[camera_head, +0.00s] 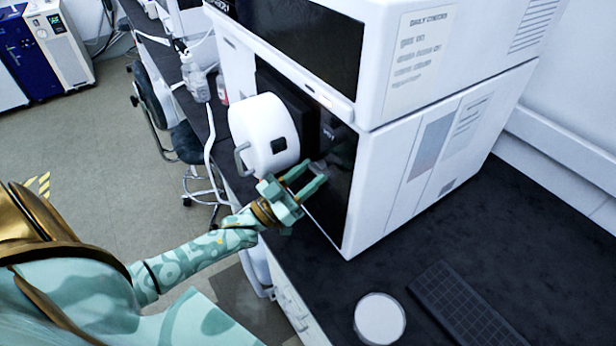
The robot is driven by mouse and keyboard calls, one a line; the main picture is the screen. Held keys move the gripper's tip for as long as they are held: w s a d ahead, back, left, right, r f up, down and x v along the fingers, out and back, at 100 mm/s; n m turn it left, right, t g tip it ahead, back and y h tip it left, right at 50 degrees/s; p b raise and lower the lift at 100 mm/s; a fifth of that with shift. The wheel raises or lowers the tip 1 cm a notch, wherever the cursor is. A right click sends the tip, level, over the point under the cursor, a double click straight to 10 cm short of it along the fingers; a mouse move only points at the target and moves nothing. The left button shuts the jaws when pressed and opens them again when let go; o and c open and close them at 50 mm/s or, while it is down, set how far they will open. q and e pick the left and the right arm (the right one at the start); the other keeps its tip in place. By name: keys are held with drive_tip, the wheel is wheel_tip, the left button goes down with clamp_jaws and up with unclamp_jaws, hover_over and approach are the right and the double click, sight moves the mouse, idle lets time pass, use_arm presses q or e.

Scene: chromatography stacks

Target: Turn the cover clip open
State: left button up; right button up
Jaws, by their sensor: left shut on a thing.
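My left gripper (312,176) reaches in from the left to the front of the white instrument stack. Its fingers are shut on the cover clip, a small piece at the dark front panel (341,190). The clip is mostly hidden by the fingers, so I cannot tell its angle. A white round cover (262,130) with a grey handle sticks out from the front, just above and left of the gripper. My right gripper is not in view.
The white stack (400,170) stands on a dark bench (490,230). A round white-topped container (380,318) and a dark keyboard (460,305) lie on the bench at lower right. A stool (190,145) and open floor are at left.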

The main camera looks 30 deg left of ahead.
use_arm(q)
drive_tip(key=shift+f, duration=0.15)
idle(0.3)
drive_tip(key=o, duration=1)
drive_tip(key=b+v, duration=0.1)
drive_tip(key=v, duration=1.5)
drive_tip(key=shift+s+a+b, duration=0.1)
drive_tip(key=shift+a+b, duration=0.1)
drive_tip(key=shift+b, duration=0.2)
